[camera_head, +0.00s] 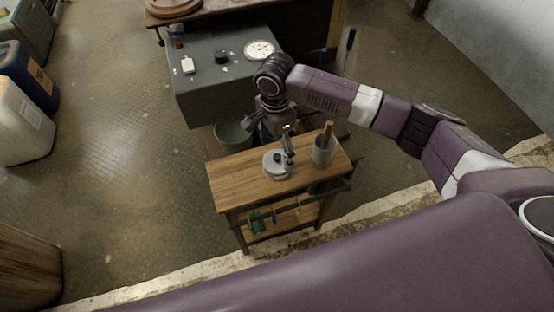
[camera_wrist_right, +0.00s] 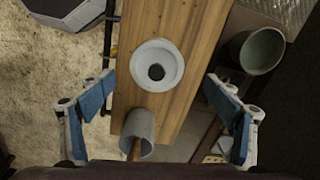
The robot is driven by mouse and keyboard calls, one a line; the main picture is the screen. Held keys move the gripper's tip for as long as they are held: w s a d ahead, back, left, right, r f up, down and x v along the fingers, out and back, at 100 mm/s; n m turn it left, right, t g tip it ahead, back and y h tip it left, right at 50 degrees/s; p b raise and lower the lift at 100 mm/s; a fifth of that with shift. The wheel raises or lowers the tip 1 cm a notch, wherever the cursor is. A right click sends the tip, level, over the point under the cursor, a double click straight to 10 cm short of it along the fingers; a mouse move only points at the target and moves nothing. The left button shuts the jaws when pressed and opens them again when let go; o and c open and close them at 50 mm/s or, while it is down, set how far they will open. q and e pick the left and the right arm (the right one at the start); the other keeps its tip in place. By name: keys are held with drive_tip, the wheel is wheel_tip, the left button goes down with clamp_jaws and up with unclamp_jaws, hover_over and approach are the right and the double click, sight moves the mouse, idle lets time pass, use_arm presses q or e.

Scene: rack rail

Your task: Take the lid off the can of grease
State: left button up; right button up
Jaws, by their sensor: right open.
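The can of grease (camera_head: 277,168) is a short pale grey round can on the wooden cart top, with a dark knob on its lid (camera_head: 277,158). In the right wrist view the lid (camera_wrist_right: 157,48) shows from above as a pale disc with the dark knob in its middle. My right gripper (camera_head: 287,153) reaches down over the cart at the can's far side. In the right wrist view its blue-padded fingers (camera_wrist_right: 159,80) are wide open, one on each side of the can, with nothing between them. In that view the can is apart from both fingers. My left gripper is not in view.
A grey cup (camera_head: 323,152) with a wooden handle in it stands right of the can on the wooden cart (camera_head: 235,184). A greenish bucket (camera_head: 232,135) is behind the cart. A grey cabinet (camera_head: 205,95) with small items stands further back.

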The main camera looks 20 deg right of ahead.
sight(278, 157)
drive_tip(key=f, duration=0.4)
drive_tip(key=shift+s+d, duration=0.1)
drive_tip(key=shift+s, duration=0.1)
drive_tip(key=shift+c, duration=0.7)
drive_tip(key=shift+s, duration=0.2)
drive_tip(key=c, duration=1.4)
drive_tip(key=shift+f, duration=0.1)
drive_tip(key=shift+c, duration=1.3)
